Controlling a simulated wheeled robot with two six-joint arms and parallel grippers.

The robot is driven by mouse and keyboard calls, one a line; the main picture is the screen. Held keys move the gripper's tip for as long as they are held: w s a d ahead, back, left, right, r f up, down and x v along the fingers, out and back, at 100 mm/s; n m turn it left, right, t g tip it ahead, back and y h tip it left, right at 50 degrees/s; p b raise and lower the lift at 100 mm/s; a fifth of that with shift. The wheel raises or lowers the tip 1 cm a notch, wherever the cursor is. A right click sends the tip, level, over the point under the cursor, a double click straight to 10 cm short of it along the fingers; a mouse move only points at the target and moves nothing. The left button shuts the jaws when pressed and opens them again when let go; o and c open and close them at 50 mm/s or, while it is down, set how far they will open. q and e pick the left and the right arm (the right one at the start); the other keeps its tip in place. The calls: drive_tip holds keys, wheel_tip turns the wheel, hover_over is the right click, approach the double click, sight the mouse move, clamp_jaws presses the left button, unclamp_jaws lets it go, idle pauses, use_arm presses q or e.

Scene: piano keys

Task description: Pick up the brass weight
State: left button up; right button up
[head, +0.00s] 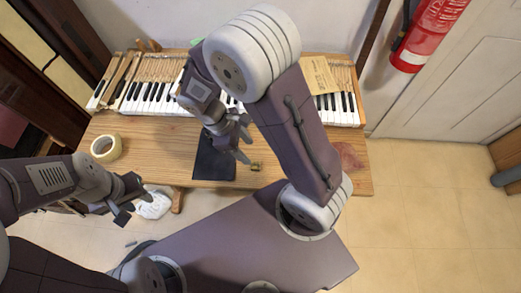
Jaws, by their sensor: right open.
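A small brass weight (256,166) sits on the wooden table near its front edge, just right of a dark flat pad (212,166). My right gripper (247,140) is open above the pad's right side, a little behind the weight in the picture. Its nearer fingertip is close to the weight, and I cannot tell whether they touch. Nothing shows between its fingers. My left gripper (135,202) is in front of the table at the left, with its fingertips apart and nothing visible between them.
A row of piano keys (155,92) lies along the back of the table (320,160), with a yellowish paper (319,74) at its right. A tape roll (106,147) lies at the left. A white crumpled item (155,205) is below the table front. A red fire extinguisher (428,32) hangs at the right.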

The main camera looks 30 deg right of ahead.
sight(255, 165)
drive_tip(key=f, duration=0.1)
drive_tip(key=s+f, duration=0.1)
drive_tip(key=f, duration=0.1)
drive_tip(key=shift+a+f+b, duration=0.1)
drive_tip(key=shift+f+b, duration=0.05)
drive_tip(key=shift+b, duration=0.25)
drive_tip(key=shift+s+f, duration=0.1)
drive_tip(key=shift+f, duration=0.05)
drive_tip(key=b+x, duration=0.1)
drive_tip(key=x, duration=0.3)
drive_tip(key=shift+f, duration=0.2)
drive_tip(key=shift+d+f, duration=0.3)
drive_tip(key=shift+f, duration=0.05)
drive_tip(key=shift+a, duration=0.1)
drive_tip(key=shift+c, duration=1)
use_arm(q)
drive_tip(key=shift+a+f, duration=0.3)
drive_tip(key=shift+f, duration=0.2)
drive_tip(key=shift+a+f, duration=0.3)
drive_tip(key=shift+f, duration=0.2)
use_arm(e)
clamp_jaws()
